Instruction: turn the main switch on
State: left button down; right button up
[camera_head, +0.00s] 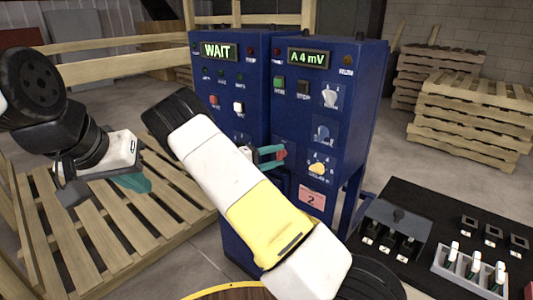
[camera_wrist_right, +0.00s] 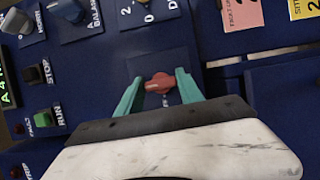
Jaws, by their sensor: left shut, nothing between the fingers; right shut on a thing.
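The main switch is a red rotary knob (camera_wrist_right: 158,84) on a dark blue plate, low on the right-hand blue cabinet; in the head view the red knob (camera_head: 281,154) shows between teal fingers. My right gripper (camera_wrist_right: 159,80) is at the knob, one finger on each side, shut on it. In the wrist view the knob's bar lies roughly across from finger to finger. Its lettering is mostly hidden by the gripper. My left gripper (camera_head: 134,183) is shut and empty, low over the wooden pallet, away from the cabinets.
The left cabinet's display (camera_head: 218,51) reads WAIT; the right one's display (camera_head: 308,58) reads A 4 mV. A black table (camera_head: 455,215) with small parts stands at right. Pallets (camera_head: 470,115) are stacked behind.

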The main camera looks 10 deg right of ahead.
dwell(0.4)
jog(key=o, duration=1.4)
jog(key=shift+a, duration=0.1)
